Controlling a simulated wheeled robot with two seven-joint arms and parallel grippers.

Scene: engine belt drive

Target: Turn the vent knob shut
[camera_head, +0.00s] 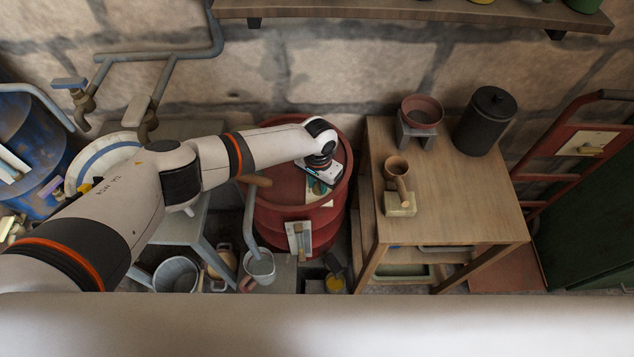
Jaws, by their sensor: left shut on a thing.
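A red drum (290,222) stands in the middle, against the stone wall. My left arm reaches in from the left over the drum, and my left gripper (318,184) points down at the right part of its lid. The gripper is shut on the vent knob, which is mostly hidden beneath it. A small green patch shows at the fingers. The knob's turn angle cannot be told. My right gripper is not in view.
A wooden table (455,205) to the right holds a dark canister (485,121), a red bowl on a stand (421,110) and a brown dipper (398,170). Pipes with taps (80,100) run along the wall at left. Buckets (177,274) stand on the floor below.

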